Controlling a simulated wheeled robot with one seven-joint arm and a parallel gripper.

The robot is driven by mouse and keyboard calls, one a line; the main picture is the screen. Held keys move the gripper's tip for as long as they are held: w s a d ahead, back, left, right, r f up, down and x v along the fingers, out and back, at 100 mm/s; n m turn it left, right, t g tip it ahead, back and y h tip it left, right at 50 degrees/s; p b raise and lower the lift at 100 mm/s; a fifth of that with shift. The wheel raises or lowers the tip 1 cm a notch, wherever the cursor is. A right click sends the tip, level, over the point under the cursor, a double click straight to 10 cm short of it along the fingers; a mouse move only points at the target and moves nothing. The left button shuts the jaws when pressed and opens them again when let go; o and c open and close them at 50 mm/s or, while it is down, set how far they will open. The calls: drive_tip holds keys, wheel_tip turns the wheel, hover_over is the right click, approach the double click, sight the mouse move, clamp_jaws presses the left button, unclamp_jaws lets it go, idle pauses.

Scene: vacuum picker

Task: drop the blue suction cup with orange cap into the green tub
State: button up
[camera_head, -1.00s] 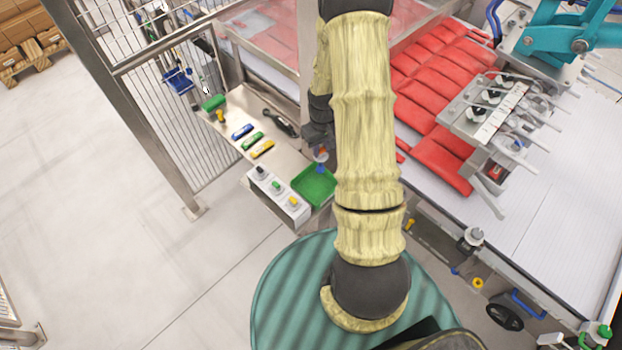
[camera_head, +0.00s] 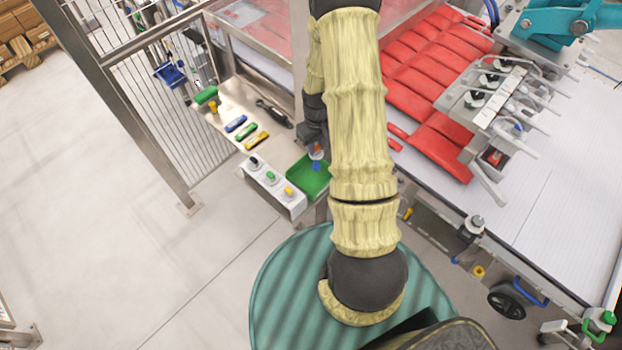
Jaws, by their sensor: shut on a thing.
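The green tub (camera_head: 303,184) stands at the right end of the steel shelf, beside my arm. My gripper (camera_head: 316,145) is dark and partly hidden behind my padded arm. It is shut on the blue suction cup with orange cap (camera_head: 316,165). The orange part shows at the fingers and the blue cup points down below it. The cup appears over the tub's right back part; from this view I cannot tell how far it is above the tub floor.
A white block (camera_head: 270,189) with black, green and yellow cups stands left of the tub. Several coloured bars (camera_head: 246,132) and a black-handled tool (camera_head: 273,113) lie farther back on the shelf. A steel post rises behind my gripper. The conveyor with red packs (camera_head: 438,150) is at right.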

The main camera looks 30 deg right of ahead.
drive_tip(key=shift+f, duration=0.75)
drive_tip(key=o, duration=0.9)
drive_tip(key=shift+w+d+r+b, duration=0.1)
drive_tip(key=shift+r+b, duration=0.5)
drive_tip(key=shift+r, duration=0.25)
wheel_tip(320, 180, up, 16)
drive_tip(key=b, duration=0.4)
drive_tip(key=shift+f, duration=0.1)
